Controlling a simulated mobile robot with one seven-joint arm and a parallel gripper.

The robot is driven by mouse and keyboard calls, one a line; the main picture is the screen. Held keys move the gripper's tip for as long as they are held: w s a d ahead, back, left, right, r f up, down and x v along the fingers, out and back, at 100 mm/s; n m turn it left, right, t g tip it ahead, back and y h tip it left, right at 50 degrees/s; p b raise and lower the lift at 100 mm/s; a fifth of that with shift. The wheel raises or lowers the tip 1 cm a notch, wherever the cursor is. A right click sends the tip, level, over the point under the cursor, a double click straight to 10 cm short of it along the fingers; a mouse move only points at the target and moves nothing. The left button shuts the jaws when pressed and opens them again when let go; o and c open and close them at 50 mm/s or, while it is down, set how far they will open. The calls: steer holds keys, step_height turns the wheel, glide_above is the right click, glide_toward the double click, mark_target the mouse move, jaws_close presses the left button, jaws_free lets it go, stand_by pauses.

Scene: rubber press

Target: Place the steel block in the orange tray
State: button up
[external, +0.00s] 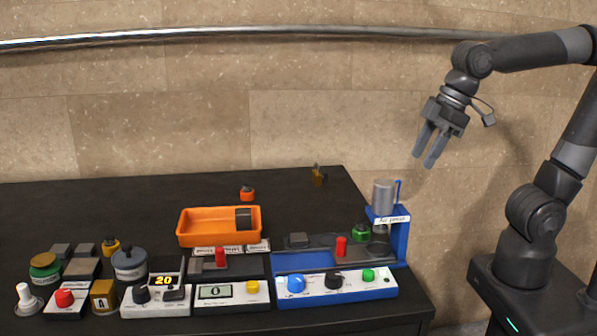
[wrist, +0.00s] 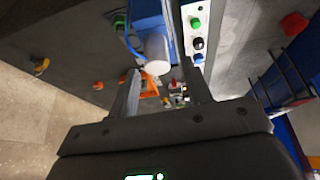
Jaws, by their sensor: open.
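Several grey blocks are in view: a small dark grey one (external: 298,240) on the press station, and a group (external: 83,268) at the far left of the table. I cannot tell for sure which is the steel block. My gripper (external: 424,160) is open and empty, high up to the right of the table, well away from the tray and blocks. In the wrist view the tray (wrist: 150,86) shows partly, behind the fingers.
The blue press (external: 399,240) with its grey cylinder (external: 384,194) stands at the table's right edge, below my gripper. Control boxes with knobs (external: 335,282) line the front. A small orange item (external: 247,193) and a brass item (external: 319,176) are at the back. The back left of the table is clear.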

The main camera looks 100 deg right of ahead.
steer(key=s+a+f, duration=0.1)
steer(key=s+f, duration=0.4)
steer(key=s, duration=0.2)
steer(key=shift+s+t, duration=0.2)
steer(key=shift+t, duration=0.2)
